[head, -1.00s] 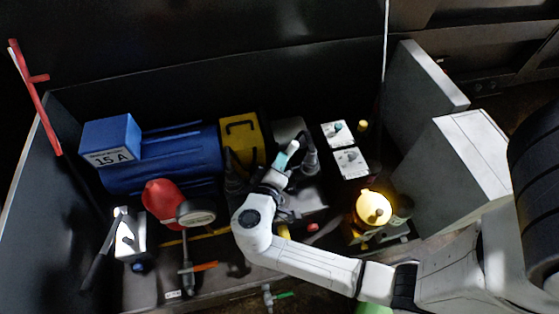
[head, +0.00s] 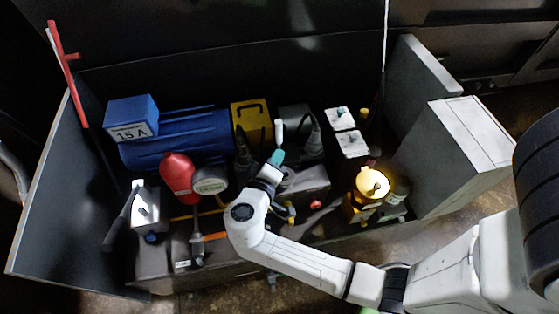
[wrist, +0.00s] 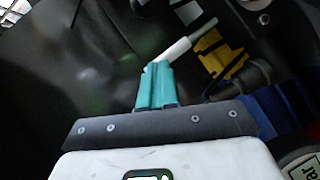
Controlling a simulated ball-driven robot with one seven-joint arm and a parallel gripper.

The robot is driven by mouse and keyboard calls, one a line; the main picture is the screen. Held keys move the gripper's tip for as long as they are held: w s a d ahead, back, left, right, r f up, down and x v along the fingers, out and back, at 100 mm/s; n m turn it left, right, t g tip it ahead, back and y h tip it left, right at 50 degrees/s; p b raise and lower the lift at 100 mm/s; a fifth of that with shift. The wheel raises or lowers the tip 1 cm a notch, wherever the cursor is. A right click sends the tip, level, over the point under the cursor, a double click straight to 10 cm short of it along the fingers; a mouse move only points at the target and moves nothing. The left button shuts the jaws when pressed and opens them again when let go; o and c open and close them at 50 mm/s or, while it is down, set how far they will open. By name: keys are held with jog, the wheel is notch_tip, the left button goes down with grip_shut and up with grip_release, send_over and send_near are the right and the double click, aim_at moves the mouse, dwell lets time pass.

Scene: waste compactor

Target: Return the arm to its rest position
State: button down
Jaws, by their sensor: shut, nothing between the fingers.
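My gripper (head: 277,157) has teal fingers and hangs over the middle of the equipment in the dark bin. My white arm reaches it from the lower right, bent at the elbow. In the wrist view the teal fingers (wrist: 156,86) are shut together with nothing between them. A white rod (wrist: 187,43) shows just beyond the fingertips; it also shows in the head view (head: 279,131). I cannot tell whether the fingers touch it.
Around the gripper stand a blue cylinder (head: 178,145), a blue box marked 15 A (head: 131,117), a yellow block (head: 250,118), a red bulb (head: 178,174), a gauge (head: 210,183) and a lit yellow lamp (head: 372,184). Dark walls enclose them; a grey cabinet (head: 465,145) stands right.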

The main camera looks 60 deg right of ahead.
jog(key=shift+a, duration=0.3)
dwell(0.4)
jog(key=s+f+g+y, duration=0.3)
jog(key=s+f+y, duration=0.3)
jog(key=s, duration=0.4)
jog(key=s+a+n+y, duration=0.1)
jog(key=s+a+y, duration=0.1)
jog(key=a+y, duration=0.2)
jog(key=s+a+r+y, duration=0.1)
jog(key=s+a+y, duration=0.1)
jog(key=a+y, duration=0.2)
jog(key=shift+s+a+r+n+t, duration=0.15)
jog(key=shift+s+a+n+t, duration=0.2)
jog(key=shift+a, duration=0.3)
